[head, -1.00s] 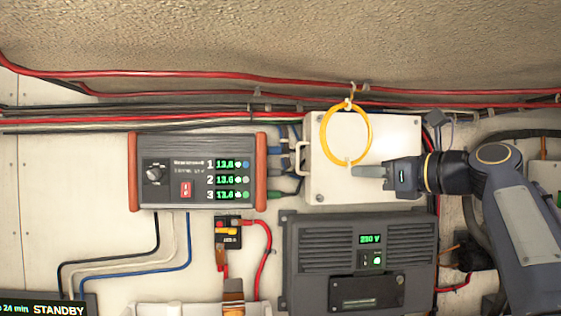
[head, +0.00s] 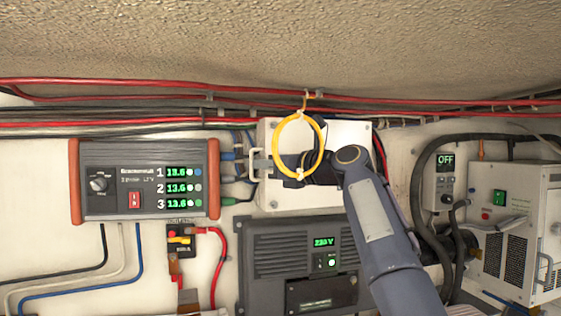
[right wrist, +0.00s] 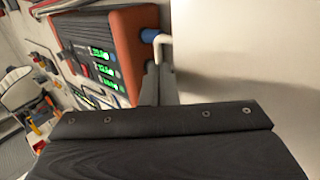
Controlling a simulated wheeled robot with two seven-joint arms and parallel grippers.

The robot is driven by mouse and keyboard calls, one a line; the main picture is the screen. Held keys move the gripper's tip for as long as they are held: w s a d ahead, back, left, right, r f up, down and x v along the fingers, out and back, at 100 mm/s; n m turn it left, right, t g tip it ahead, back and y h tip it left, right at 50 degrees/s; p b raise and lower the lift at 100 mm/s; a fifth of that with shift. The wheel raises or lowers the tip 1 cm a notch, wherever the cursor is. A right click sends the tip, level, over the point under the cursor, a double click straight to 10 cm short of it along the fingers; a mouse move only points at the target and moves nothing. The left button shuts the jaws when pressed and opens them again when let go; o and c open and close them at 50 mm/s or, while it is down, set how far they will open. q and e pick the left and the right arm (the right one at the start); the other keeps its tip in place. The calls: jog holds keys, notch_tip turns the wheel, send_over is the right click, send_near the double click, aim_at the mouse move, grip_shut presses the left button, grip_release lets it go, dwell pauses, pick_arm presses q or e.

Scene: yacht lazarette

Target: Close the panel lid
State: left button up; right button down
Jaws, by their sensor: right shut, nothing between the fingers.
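The panel lid (head: 345,137) is a white, upright rectangle with screws near its corners and a pale handle (head: 250,165) at its left edge. It looks about flat to the wall in the head view; I cannot tell whether a gap remains behind it. My right gripper (head: 274,167) is in front of the lid, pointing left toward the handle, partly hidden behind a yellow ring. In the right wrist view its shut, empty fingers (right wrist: 158,86) are just below the white handle (right wrist: 163,43), with the lid (right wrist: 240,50) at right. Contact is unclear. My left gripper is out of view.
A yellow ring (head: 279,143) hangs from the red cables before the lid. A grey instrument (head: 150,205) with red-orange ends sits left of it. A dark 230 V unit (head: 270,275) is below. Cables run above, and a white device (head: 508,205) stands at right.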

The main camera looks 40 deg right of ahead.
aim_at(259, 179)
jog(key=shift+w, duration=0.25)
jog(key=w, duration=0.1)
jog(key=h, duration=0.1)
jog(key=w+m, duration=0.1)
jog(key=shift+w+d+h, duration=0.25)
jog(key=shift+w+h, duration=0.05)
jog(key=shift+d+r, duration=0.1)
jog(key=shift+s, duration=0.15)
